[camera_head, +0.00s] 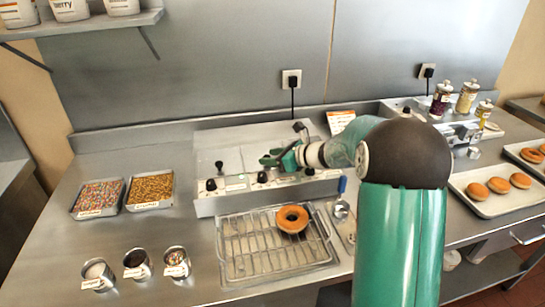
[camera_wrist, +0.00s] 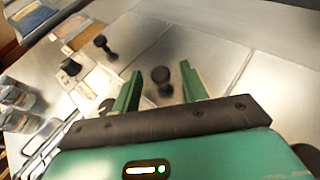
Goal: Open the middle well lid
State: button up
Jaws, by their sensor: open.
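The glaze station (camera_head: 222,203) is a metal box with flat lids and black control knobs along its front. The middle well lid (camera_wrist: 205,48) looks flat and closed, with a round black handle (camera_wrist: 162,75). My gripper (camera_head: 265,160) is open above the lid, with its green fingers pointing left in the head view. In the wrist view the handle shows between the two fingertips of my gripper (camera_wrist: 159,70). I cannot tell whether either finger touches it. In the head view my gripper and arm hide this handle.
The left lid's black handle (camera_head: 219,166) stands to the left. A wire rack (camera_head: 250,262) with a glazed doughnut (camera_head: 292,219) lies in front. Sprinkle trays (camera_head: 98,198) and small topping cups (camera_head: 137,263) are at left. A doughnut tray (camera_head: 485,205) is at right.

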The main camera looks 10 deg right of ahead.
aim_at(264, 142)
grip_shut()
jog(key=w, duration=1.4)
jog(key=shift+w, duration=0.3)
grip_release()
jog(key=shift+s+d+r, duration=0.1)
jog(key=v, duration=1.3)
jog(key=shift+s+d+r, duration=0.15)
